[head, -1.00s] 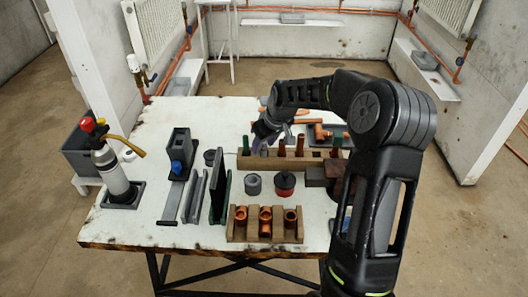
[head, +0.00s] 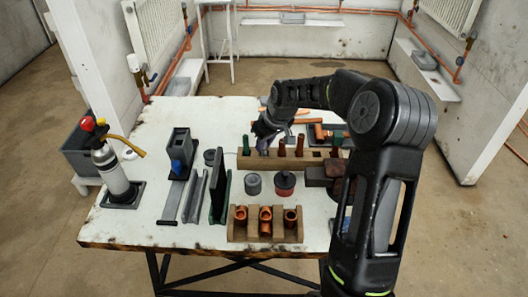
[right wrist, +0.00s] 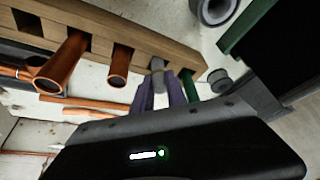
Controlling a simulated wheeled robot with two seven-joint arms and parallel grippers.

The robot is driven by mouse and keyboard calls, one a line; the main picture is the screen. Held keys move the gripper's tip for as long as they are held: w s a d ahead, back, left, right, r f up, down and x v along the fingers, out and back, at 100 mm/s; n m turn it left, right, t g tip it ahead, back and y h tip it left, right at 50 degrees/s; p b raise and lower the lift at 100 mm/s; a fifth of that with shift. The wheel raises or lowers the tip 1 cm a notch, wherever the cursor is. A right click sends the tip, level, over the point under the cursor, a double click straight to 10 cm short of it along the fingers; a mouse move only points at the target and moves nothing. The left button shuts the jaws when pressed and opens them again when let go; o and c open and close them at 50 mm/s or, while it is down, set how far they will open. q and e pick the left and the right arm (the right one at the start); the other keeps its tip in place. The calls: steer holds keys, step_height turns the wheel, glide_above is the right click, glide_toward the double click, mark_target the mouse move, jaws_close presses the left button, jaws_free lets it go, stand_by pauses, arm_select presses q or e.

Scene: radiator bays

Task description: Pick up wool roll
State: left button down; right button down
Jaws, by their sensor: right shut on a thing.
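The wool roll (right wrist: 158,77) shows in the right wrist view as a slim grey roll at the wooden rack (right wrist: 140,35). My right gripper (right wrist: 160,92) has its two purple fingertips on either side of the roll and is shut on it. In the head view my right gripper (head: 263,141) reaches over the left part of the rack (head: 258,163). The roll is mostly hidden by the fingers there. I cannot tell whether its far end is clear of the rack. My left gripper is not in view.
Copper tubes (right wrist: 120,66) and a green-handled item (head: 246,144) stand in the rack close beside the gripper. A grey pot (head: 253,184) and a red-banded pot (head: 285,184) stand in front. A wooden holder (head: 265,234) with copper fittings is nearer. A torch bottle (head: 115,179) stands left.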

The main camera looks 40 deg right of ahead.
step_height(320, 180, up, 10)
steer(key=shift+r+b, duration=0.1)
steer(key=shift+b, duration=0.4)
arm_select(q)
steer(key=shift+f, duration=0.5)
